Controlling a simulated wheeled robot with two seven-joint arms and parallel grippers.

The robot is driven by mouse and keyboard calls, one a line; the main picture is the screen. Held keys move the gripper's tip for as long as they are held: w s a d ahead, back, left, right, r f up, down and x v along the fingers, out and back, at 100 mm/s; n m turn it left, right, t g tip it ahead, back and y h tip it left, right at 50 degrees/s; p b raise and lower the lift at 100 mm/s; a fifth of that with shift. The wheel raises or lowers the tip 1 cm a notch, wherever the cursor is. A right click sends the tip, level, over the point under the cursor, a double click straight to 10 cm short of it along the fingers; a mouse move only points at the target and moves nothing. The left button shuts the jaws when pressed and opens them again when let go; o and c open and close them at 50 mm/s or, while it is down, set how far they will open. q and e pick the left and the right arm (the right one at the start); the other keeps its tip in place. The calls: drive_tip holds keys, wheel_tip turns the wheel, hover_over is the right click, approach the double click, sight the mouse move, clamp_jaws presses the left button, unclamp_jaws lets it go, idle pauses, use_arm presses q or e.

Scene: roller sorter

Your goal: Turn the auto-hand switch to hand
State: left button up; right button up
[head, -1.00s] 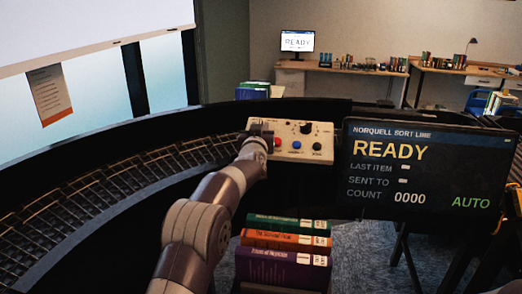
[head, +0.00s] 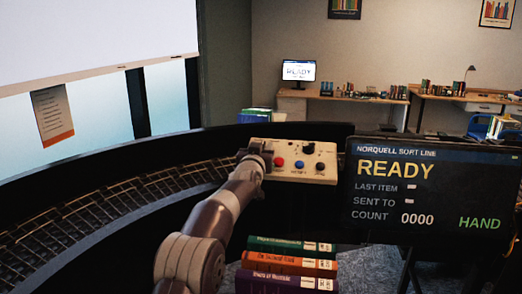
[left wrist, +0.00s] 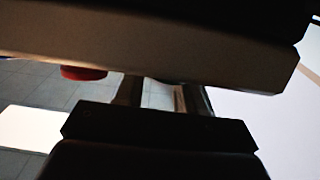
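The cream control panel (head: 290,173) stands left of the screen in the head view. It carries a red button (head: 279,162), a blue button (head: 299,164) and black knobs, one of them at the upper right (head: 308,149). My left gripper (head: 260,152) is at the panel's left end and hides that part, so I cannot see the auto-hand switch. The dark screen (head: 430,190) reads READY and HAND. In the left wrist view, two fingers (left wrist: 160,95) show with a gap between them; their tips are hidden behind a pale bar. My right gripper is not in view.
A curved roller conveyor (head: 110,215) runs along the left. A stack of books (head: 290,265) stands below the panel, close to my left arm. Desks with a monitor (head: 298,70) and books stand along the back wall.

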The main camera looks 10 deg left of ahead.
use_arm(q)
drive_tip(key=shift+s+f+b, duration=0.15)
drive_tip(key=shift+s+b, duration=0.1)
drive_tip(key=shift+b, duration=0.1)
drive_tip(key=shift+s+f+b, duration=0.25)
drive_tip(key=shift+s+b, duration=0.85)
drive_tip(key=shift+s, duration=0.1)
drive_tip(key=s+b, duration=0.3)
drive_tip(key=s, duration=0.6)
drive_tip(key=shift+s, duration=0.4)
drive_tip(key=shift+r, duration=0.15)
